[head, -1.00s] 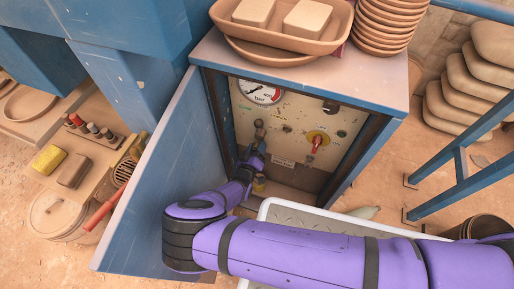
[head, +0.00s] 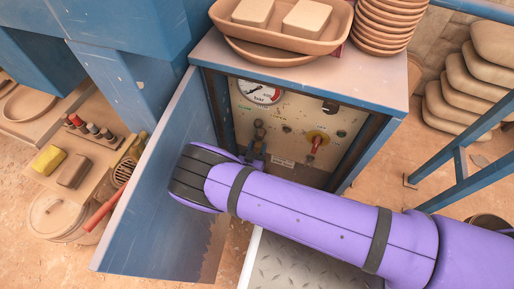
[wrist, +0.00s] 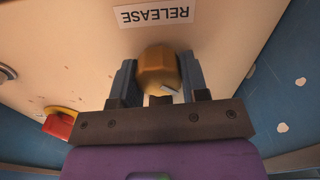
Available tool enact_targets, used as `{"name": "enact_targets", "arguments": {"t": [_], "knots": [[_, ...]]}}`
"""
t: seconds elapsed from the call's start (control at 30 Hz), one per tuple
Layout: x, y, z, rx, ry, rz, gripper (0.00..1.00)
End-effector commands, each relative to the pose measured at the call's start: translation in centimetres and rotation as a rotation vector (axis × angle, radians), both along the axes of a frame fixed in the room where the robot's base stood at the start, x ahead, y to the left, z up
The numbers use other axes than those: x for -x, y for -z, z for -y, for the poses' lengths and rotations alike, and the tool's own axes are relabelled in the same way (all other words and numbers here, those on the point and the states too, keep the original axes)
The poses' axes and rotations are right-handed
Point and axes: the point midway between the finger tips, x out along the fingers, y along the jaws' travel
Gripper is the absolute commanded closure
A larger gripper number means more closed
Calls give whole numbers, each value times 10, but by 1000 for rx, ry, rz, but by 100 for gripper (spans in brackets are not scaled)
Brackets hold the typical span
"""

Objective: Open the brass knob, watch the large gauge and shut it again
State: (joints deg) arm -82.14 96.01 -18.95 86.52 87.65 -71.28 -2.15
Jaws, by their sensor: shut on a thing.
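The brass knob (wrist: 158,70) sits between the two fingers of my gripper (wrist: 158,82) in the wrist view, and the fingers are shut on it from both sides. In the head view my gripper (head: 256,146) is at the cabinet's panel, partly hidden by my purple arm. The large gauge (head: 259,92) is at the panel's upper left, a white round dial marked bar with a red sector on its right. Its needle is too small to read surely. A RELEASE label (wrist: 154,15) shows upside down beside the knob in the wrist view.
A red switch on a yellow plate (head: 317,140) is to the right; it also shows in the wrist view (wrist: 60,124). The open blue door (head: 160,180) stands close on the left. A metal-floored tray (head: 300,265) lies below my arm. Clay dishes (head: 285,52) are on top.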

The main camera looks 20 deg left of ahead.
Motion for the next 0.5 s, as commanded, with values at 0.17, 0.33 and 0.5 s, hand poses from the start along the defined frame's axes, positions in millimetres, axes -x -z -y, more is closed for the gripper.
{"name": "enact_targets", "arguments": {"t": [0.17,0.33,0.5], "knots": [[0,1,0,-166,1,10,83],[0,0,1,-327,0,23,83],[0,1,1,-486,1,35,83]]}}
